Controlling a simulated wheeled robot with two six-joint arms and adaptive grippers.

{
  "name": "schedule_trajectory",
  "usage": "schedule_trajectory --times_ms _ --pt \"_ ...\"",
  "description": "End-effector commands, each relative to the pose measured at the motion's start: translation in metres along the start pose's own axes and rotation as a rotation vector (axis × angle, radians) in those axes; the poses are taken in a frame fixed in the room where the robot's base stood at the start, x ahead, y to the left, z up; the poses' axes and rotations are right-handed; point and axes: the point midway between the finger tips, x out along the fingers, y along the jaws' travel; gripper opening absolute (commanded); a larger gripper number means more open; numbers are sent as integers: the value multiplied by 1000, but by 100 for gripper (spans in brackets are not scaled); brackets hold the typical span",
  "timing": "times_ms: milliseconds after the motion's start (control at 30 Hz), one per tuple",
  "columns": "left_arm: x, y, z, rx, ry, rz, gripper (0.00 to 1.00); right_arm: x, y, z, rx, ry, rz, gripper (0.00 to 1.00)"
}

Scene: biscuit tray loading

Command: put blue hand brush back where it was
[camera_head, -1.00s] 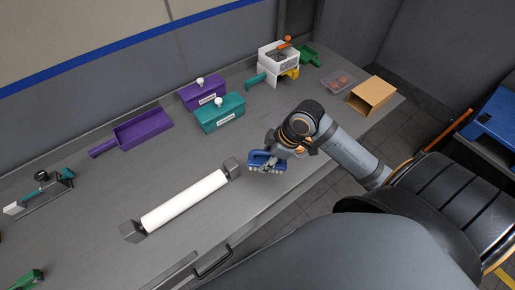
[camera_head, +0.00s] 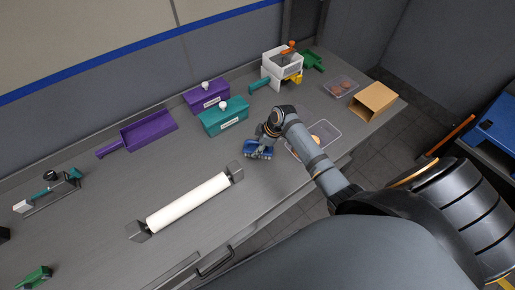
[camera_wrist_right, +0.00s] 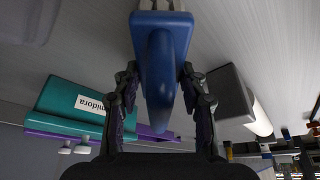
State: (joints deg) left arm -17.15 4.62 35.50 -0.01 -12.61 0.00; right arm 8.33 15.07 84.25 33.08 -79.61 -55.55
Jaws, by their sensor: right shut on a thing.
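The blue hand brush (camera_head: 259,150) is in my right gripper (camera_head: 266,136), just beyond the right end of the white roller. In the right wrist view, the brush's blue handle (camera_wrist_right: 160,60) lies between the two fingers of the right gripper (camera_wrist_right: 158,85), which is shut on it. Its pale bristles show at the top edge of that view. I cannot tell whether the bristles touch the table. My left gripper is not in view.
The white roller (camera_head: 190,201) lies between dark end blocks. A teal box (camera_head: 223,117), purple box (camera_head: 207,95) and purple dustpan (camera_head: 145,131) stand behind. A clear tray (camera_head: 333,130) with a biscuit lies under my right arm. A cardboard box (camera_head: 374,101) is at the right.

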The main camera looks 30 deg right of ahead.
Motion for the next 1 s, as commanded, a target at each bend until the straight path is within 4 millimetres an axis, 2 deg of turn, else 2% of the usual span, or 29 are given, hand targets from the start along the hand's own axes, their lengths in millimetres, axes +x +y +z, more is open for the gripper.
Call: schedule_trajectory --times_ms 33,100,467,500,633,1000 --pt "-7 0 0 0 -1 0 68 3 0 1 2 -1 -2 17" --pt "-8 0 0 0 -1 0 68 10 0 4 1 -1 0 17" --pt "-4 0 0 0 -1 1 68 16 0 7 -1 0 2 17" --pt "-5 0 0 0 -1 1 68 16 0 7 -1 0 2 46" --pt "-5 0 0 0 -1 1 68 15 0 7 -1 0 2 64" --pt "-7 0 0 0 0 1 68 10 0 5 -1 0 3 64"
